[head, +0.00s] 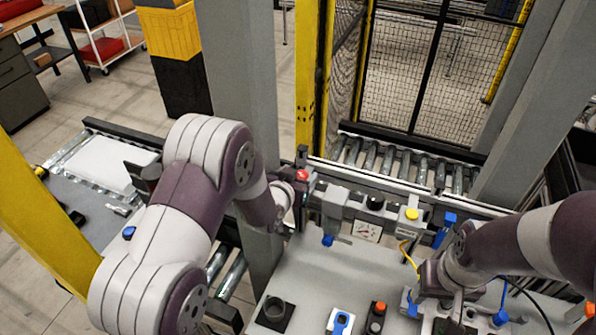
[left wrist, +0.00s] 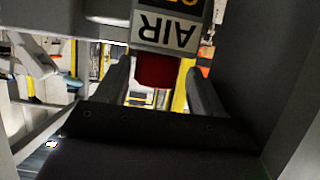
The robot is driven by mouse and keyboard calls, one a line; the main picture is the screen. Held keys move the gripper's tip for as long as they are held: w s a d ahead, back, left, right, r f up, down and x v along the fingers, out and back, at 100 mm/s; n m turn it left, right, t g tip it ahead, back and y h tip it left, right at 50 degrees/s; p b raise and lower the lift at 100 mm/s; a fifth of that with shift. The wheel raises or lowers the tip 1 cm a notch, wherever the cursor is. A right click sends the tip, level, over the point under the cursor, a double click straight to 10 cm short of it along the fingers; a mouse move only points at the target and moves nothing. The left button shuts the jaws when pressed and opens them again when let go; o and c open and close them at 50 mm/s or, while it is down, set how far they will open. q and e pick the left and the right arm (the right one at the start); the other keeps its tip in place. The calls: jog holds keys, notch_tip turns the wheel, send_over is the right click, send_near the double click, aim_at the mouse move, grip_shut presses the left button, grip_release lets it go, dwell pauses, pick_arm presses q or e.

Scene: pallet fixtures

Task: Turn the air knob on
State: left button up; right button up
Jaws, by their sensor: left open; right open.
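The red air knob (left wrist: 155,72) shows in the left wrist view below a white label reading AIR (left wrist: 166,32), which appears upside down. My left gripper (left wrist: 160,92) is open, with one finger on each side of the knob; I cannot tell whether they touch it. In the head view, a red knob (head: 301,175) shows at the left end of the panel, right by my left gripper (head: 299,195), whose fingers are mostly hidden. My right gripper (head: 432,303) is low over the table at the right, empty as far as I see, its fingertips hard to make out.
A yellow button (head: 411,214) sits on the panel. A grey post (head: 238,80) stands close behind my left arm.

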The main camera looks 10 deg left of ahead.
pick_arm(q)
jog(key=shift+d, duration=0.45)
jog(key=shift+w+f, duration=0.1)
jog(key=shift+w, duration=0.1)
jog(key=shift+w+a, duration=0.1)
jog(key=shift+a, duration=0.15)
jog(key=c, duration=1)
jog(key=shift+d, duration=0.1)
pick_arm(e)
jog(key=shift+w+d+f, duration=0.1)
jog(key=shift+w+d, duration=0.15)
jog(key=shift+d, duration=0.05)
jog(key=shift+f, duration=0.1)
